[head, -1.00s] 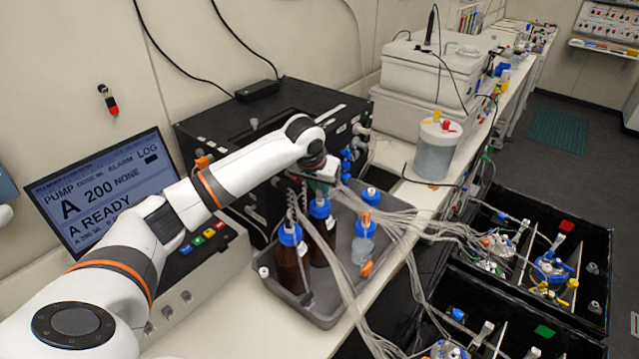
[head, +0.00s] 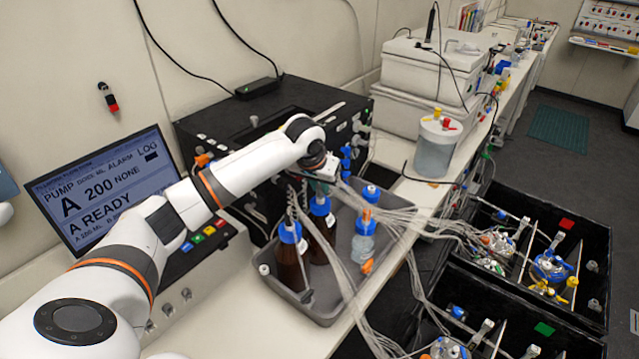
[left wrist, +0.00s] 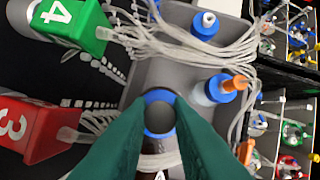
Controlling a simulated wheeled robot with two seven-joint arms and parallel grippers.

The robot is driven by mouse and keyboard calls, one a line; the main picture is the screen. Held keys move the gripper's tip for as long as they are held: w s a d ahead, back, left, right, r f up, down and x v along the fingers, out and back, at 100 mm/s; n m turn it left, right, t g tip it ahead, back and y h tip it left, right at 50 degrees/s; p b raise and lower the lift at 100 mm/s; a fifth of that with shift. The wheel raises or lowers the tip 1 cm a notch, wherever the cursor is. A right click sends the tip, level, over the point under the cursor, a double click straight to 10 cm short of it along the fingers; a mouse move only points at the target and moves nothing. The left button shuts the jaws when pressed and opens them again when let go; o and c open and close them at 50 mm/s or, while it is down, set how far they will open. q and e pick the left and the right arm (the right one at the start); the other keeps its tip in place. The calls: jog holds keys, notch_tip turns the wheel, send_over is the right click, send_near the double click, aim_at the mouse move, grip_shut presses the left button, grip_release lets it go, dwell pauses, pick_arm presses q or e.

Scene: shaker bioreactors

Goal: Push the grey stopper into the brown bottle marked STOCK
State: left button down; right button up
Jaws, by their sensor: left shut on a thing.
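The grey stopper (left wrist: 160,119) is between the green fingertips of my left gripper (left wrist: 160,110) in the left wrist view. The gripper is shut on it. A blue collar (left wrist: 158,95) shows around the stopper, in line with a bottle neck below; I cannot tell how deep the stopper sits. In the head view my left gripper (head: 324,184) is above the rear brown bottle (head: 321,240), which stands upright with a blue top. Another brown bottle (head: 290,268) stands in front of it. The STOCK mark is not readable. My right gripper is not in view.
The bottles stand in a grey tray (head: 326,313). A clear bottle (head: 363,244) with a blue top and orange clip is to the right. Clear tubes (head: 400,222) run close by. Numbered green (left wrist: 75,22) and red (left wrist: 36,128) blocks are left in the wrist view.

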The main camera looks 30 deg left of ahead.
pick_arm(q)
jog(key=shift+f, duration=0.4)
jog(key=c, duration=1.2)
grip_release()
jog(key=shift+c, duration=0.2)
jog(key=shift+r, duration=0.1)
jog(key=b+v, duration=0.3)
jog(key=v, duration=0.8)
jog(key=shift+s+r, duration=0.25)
jog(key=shift+r, duration=0.1)
jog(key=shift+f, duration=0.1)
